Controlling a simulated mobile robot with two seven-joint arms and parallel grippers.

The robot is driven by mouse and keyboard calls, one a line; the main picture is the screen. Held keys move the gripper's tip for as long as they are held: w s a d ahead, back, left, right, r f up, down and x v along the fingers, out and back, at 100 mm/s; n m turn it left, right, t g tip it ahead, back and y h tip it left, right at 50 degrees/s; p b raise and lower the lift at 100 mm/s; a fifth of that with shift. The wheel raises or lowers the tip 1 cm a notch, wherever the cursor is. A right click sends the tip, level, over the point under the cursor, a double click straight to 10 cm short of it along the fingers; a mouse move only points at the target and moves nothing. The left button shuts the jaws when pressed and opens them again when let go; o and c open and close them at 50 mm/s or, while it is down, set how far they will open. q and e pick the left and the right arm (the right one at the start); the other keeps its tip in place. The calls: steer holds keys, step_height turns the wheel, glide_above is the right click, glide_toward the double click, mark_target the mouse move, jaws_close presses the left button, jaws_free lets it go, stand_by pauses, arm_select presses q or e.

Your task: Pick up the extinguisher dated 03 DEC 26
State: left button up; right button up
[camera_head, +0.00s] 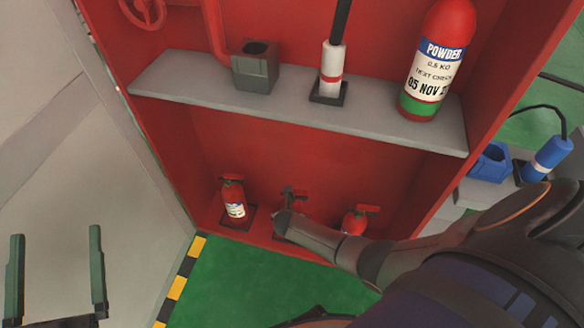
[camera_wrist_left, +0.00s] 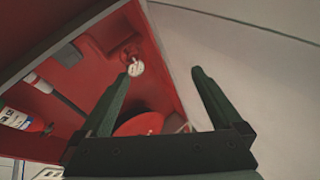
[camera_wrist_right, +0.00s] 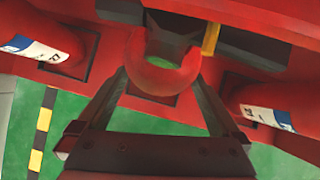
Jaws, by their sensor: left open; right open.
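Three small red extinguishers stand on the red cabinet's floor: left (camera_head: 234,200), middle (camera_head: 299,201) and right (camera_head: 355,220). Their dates are too small or hidden to read. A larger extinguisher (camera_head: 436,62) on the upper shelf reads POWDER, NEXT CHECK, 05 NOV, with the year partly cut off. My right gripper (camera_head: 287,198) is at the middle extinguisher and partly hides it. In the right wrist view, its open fingers lie either side of a rounded red part (camera_wrist_right: 160,82); contact cannot be told. My left gripper (camera_head: 56,262) is open and empty at lower left.
The grey shelf (camera_head: 190,88) holds a grey box (camera_head: 255,72) and a white cylinder (camera_head: 332,68) with a red band. Blue items (camera_head: 548,157) stand outside at right. A grey wall panel (camera_head: 80,130) is at left. Green floor (camera_head: 235,285) lies in front.

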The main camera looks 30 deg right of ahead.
arm_select(q)
steer(key=s+r+m+t+h+b, duration=0.1)
steer(key=s+r+m+h, duration=0.3)
steer(key=r, duration=0.3)
steer(key=shift+d+r+t+h, duration=0.25)
steer(key=shift+d+t+h, duration=0.15)
steer(key=shift+d+h, duration=0.1)
arm_select(e)
steer(key=shift+x, duration=0.9)
jaws_close()
steer(key=shift+w+r, duration=0.1)
steer(key=shift+w, duration=0.05)
